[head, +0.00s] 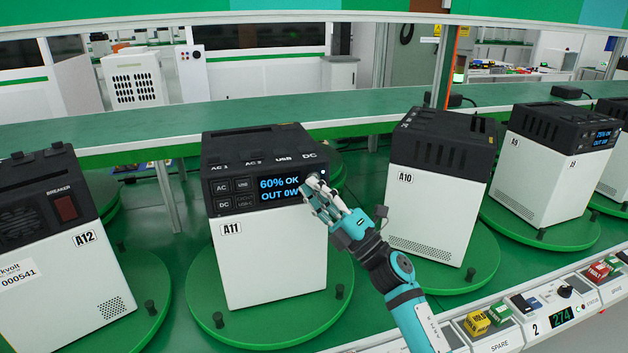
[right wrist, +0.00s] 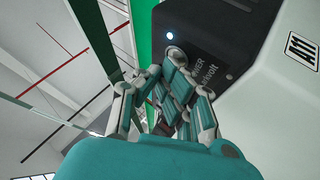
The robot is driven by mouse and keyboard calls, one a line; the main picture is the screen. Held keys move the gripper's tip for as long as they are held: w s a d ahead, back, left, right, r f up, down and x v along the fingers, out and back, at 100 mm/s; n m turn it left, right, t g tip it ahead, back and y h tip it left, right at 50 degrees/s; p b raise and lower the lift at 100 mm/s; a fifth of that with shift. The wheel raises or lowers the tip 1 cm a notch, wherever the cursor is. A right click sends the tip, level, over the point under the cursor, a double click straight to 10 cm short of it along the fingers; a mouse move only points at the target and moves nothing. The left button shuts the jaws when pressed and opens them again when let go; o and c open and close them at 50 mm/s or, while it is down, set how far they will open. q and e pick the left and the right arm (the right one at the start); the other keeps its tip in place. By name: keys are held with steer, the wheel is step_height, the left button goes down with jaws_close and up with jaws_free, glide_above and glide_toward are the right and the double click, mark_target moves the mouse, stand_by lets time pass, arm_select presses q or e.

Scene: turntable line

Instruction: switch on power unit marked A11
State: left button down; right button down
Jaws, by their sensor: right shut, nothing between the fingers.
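Power unit A11 (head: 270,265) is a white box with a black top, standing upright on a green turntable (head: 210,318). Its front display (head: 279,189) is lit and reads "60% OK" and "OUT 0W". My right gripper (head: 313,186) is shut and empty, its fingertips at the right end of A11's black panel. In the right wrist view, the fingertips (right wrist: 165,80) are close to a round power button (right wrist: 176,55) beside the word "POWER"; I cannot tell whether they touch it. A small light (right wrist: 170,36) next to the button glows. My left gripper is not in view.
Unit A12 (head: 75,275) stands at left with its breaker side showing. Units A10 (head: 430,190) and A9 (head: 540,170) stand at right on their own turntables. A control rail with coloured buttons (head: 478,322) runs along the front right. A green shelf (head: 130,125) runs behind.

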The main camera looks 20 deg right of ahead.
stand_by(0.3)
steer(key=shift+s+p, duration=0.3)
steer(key=shift+s, duration=0.45)
steer(key=shift+s, duration=0.1)
steer(key=shift+s+d+p, duration=0.15)
steer(key=shift+s+p, duration=0.5)
steer(key=shift+s, duration=1.75)
